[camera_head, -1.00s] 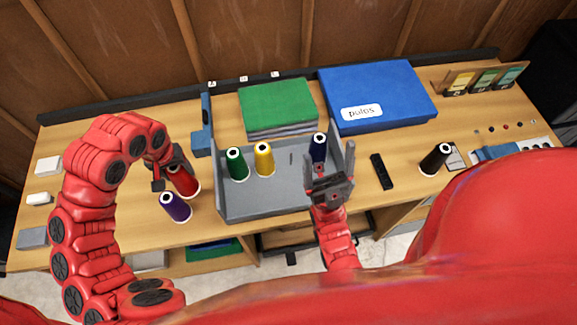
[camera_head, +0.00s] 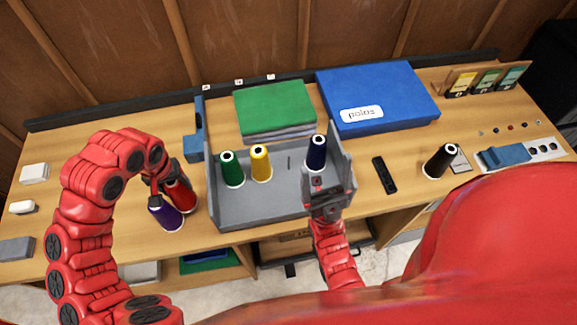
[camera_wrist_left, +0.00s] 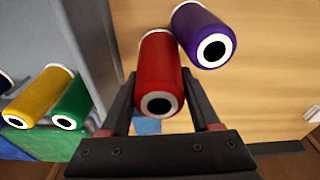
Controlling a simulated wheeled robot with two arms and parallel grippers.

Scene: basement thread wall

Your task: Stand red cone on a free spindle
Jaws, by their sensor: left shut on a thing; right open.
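The red cone (camera_head: 182,195) is upright on or just above the table, left of the grey spindle tray (camera_head: 262,210). My left gripper (camera_head: 170,182) is shut on it; in the left wrist view the red cone (camera_wrist_left: 160,70) sits between the two fingers. The purple cone (camera_head: 165,214) stands close beside it. In the tray stand a green cone (camera_head: 232,170), a yellow cone (camera_head: 261,163) and a navy cone (camera_head: 316,153). A bare spindle (camera_head: 289,162) shows between yellow and navy. My right gripper (camera_head: 328,200) is open and empty at the tray's front right corner.
A black cone (camera_head: 440,161) and a black remote (camera_head: 384,175) are on the table to the right. Small white blocks lie at the far left.

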